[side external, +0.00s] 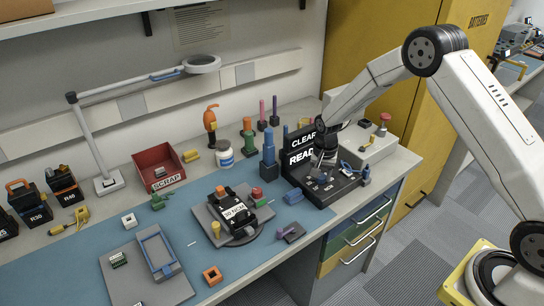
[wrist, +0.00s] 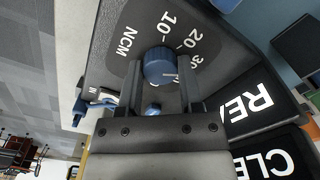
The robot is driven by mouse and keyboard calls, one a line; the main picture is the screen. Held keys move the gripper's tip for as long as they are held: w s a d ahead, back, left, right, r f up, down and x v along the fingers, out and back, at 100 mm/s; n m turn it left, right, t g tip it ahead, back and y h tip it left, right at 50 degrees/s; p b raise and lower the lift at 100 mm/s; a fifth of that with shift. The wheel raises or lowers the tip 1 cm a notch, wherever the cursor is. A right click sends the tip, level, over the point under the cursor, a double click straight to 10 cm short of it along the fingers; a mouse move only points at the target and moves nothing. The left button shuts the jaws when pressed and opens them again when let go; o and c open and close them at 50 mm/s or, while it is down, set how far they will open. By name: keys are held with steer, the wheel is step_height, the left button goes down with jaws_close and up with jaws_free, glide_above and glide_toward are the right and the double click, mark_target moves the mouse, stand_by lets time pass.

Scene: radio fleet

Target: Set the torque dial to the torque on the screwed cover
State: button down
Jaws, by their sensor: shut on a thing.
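My gripper (side external: 325,165) reaches down over the black torque panel (side external: 338,190) at the right of the bench. In the wrist view my gripper (wrist: 161,78) has one finger on each side of the round blue dial (wrist: 158,62) and is shut on it. A short pale mark on the dial points right. The panel carries the white markings NCM, 10, 20 and 30; the finger covers some of the scale near 30. A black device (side external: 232,212) with a white label that seems to read 30 NCM lies on a grey plate in the side external view.
Signs reading CLEAR (side external: 303,141) and READ (side external: 299,157) stand behind the panel; the second is partly hidden. A blue stepped post (side external: 268,152) is to its left. A red scrap bin (side external: 158,168), a lamp (side external: 100,150) and a grey tray (side external: 150,262) are further left.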

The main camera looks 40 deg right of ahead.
mark_target(321, 176)
steer(key=shift+m, duration=0.4)
steer(key=shift+c, duration=1.3)
jaws_free()
steer(key=shift+r, duration=0.1)
steer(key=shift+r, duration=3.8)
